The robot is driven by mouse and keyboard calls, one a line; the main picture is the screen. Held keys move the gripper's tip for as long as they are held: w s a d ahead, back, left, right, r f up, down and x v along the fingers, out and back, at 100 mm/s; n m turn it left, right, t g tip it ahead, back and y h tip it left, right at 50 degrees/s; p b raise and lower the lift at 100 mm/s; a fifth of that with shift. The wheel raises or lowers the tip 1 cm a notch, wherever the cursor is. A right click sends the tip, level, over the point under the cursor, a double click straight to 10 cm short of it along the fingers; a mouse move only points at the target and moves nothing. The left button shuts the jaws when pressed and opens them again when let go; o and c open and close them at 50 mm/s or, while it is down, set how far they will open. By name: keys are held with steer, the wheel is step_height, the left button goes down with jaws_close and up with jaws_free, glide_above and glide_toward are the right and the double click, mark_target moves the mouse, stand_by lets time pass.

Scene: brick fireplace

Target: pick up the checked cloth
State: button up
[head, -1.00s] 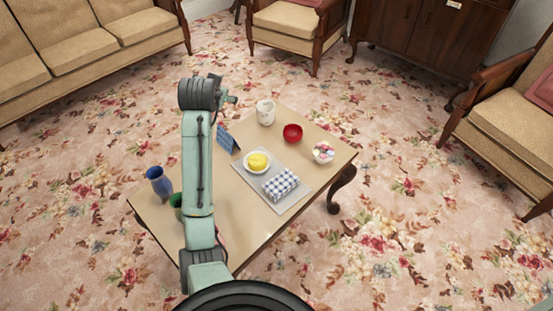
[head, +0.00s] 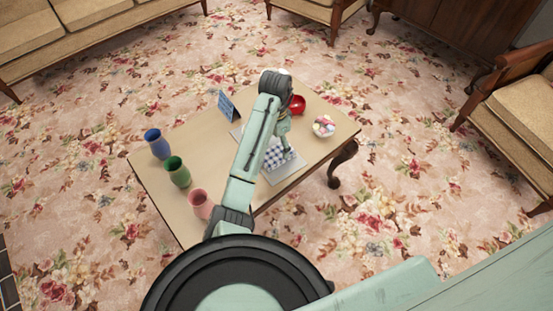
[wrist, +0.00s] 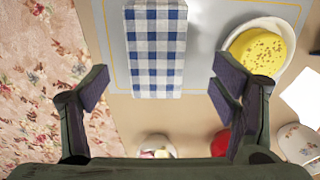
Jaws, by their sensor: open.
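The blue-and-white checked cloth (wrist: 156,50) lies folded on a grey placemat (wrist: 205,40) in the wrist view. In the head view the cloth (head: 275,156) is partly hidden by my arm. My gripper (wrist: 160,90) is open and empty in the wrist view, its two fingers wide apart. The cloth's near end lies between the fingers in the picture, with space on both sides. In the head view my gripper (head: 285,148) is over the cloth and its fingertips are hard to make out.
A white bowl with a yellow item (wrist: 262,48) sits right of the cloth.

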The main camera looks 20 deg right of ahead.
mark_target(274, 154)
steer(key=shift+s+a+f+p, duration=0.15)
steer(key=shift+f+p, duration=0.15)
steer(key=shift+f, duration=1.2)
steer(key=shift+s+a+f+p, duration=0.15)
steer(key=shift+f+p, duration=0.15)
steer(key=shift+f, duration=1.15)
steer(key=shift+c, duration=0.4)
steer(key=c, duration=1.1)
steer(key=shift+r, duration=0.1)
steer(key=shift+c, duration=0.2)
